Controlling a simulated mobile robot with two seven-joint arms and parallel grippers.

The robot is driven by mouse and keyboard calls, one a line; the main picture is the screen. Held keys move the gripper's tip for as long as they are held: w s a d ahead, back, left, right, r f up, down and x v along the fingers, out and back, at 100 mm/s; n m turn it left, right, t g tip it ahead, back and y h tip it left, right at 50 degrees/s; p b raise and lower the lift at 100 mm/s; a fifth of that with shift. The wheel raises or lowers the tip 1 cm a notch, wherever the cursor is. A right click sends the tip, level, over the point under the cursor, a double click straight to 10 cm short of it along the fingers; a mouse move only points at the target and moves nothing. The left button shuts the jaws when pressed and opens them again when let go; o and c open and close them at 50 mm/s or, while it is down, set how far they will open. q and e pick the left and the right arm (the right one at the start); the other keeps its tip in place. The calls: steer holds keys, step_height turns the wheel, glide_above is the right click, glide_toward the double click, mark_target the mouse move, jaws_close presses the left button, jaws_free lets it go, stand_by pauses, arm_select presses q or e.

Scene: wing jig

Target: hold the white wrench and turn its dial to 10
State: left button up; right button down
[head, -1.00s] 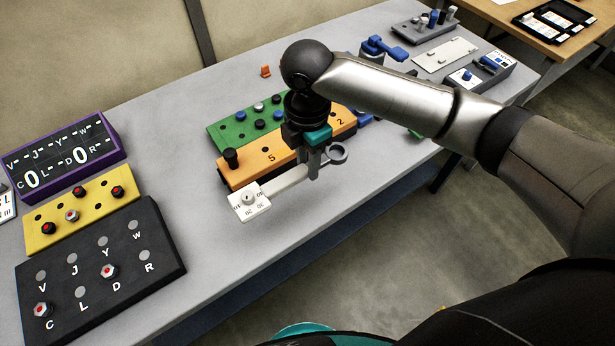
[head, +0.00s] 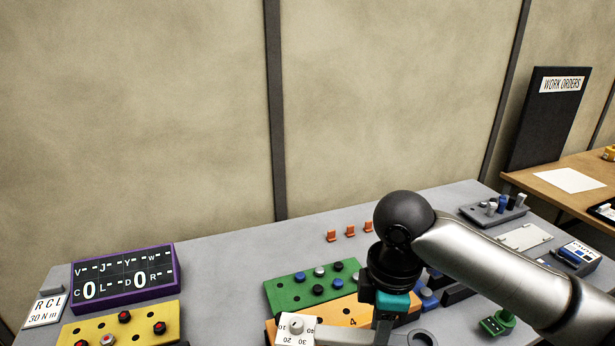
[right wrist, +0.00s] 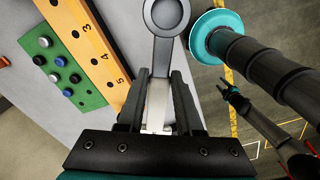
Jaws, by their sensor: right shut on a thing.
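The white wrench is gripped in my right gripper (head: 385,330) near the front of the bench. Its square white dial head (head: 283,337) shows at the bottom edge of the head view, partly cut off, with 10, 20 and 30 around a round knob. I cannot tell where the dial is set. In the right wrist view the fingers (right wrist: 158,105) are shut on the pale handle (right wrist: 157,105), and the wrench's grey ring end (right wrist: 167,14) lies beyond them. My left gripper (right wrist: 229,87) is small there, off the bench, empty, with its fingers apart.
An orange numbered board (head: 347,308) and a green board (head: 287,293) with pegs lie close behind the wrench. At left are a purple-framed display (head: 168,262) reading 0 and 0, a yellow board (head: 85,333) and a "RCL 30 Nm" card (head: 45,311). Orange clips (head: 350,231) stand behind.

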mark_target(332, 330)
steer(key=m, duration=0.1)
steer(key=m+b, duration=0.1)
steer(key=m, duration=0.1)
steer(key=s+d+f+m+b, duration=0.1)
steer(key=shift+d+m, duration=0.1)
steer(key=shift+m, duration=0.2)
steer(key=s+d+m+b, duration=0.1)
steer(key=m, duration=0.3)
steer(key=s+d+f+m+b, duration=0.1)
steer(key=m+b, duration=0.1)
steer(key=m, duration=0.2)
steer(key=s+d+m+b, duration=0.1)
steer(key=m+b, duration=0.1)
steer(key=m, duration=0.2)
steer(key=shift+f, duration=0.3)
steer(key=shift+a, duration=0.1)
steer(key=w+a+n, duration=0.1)
steer(key=a+n, duration=0.2)
steer(key=w+a+n, duration=0.2)
steer(key=a, duration=0.2)
steer(key=w+a+n, duration=0.2)
steer(key=a+n, duration=0.1)
steer(key=a, duration=0.1)
steer(key=shift+w+a+r+n, duration=0.1)
steer(key=shift+w+r+n, duration=0.05)
steer(key=shift+r+n, duration=0.2)
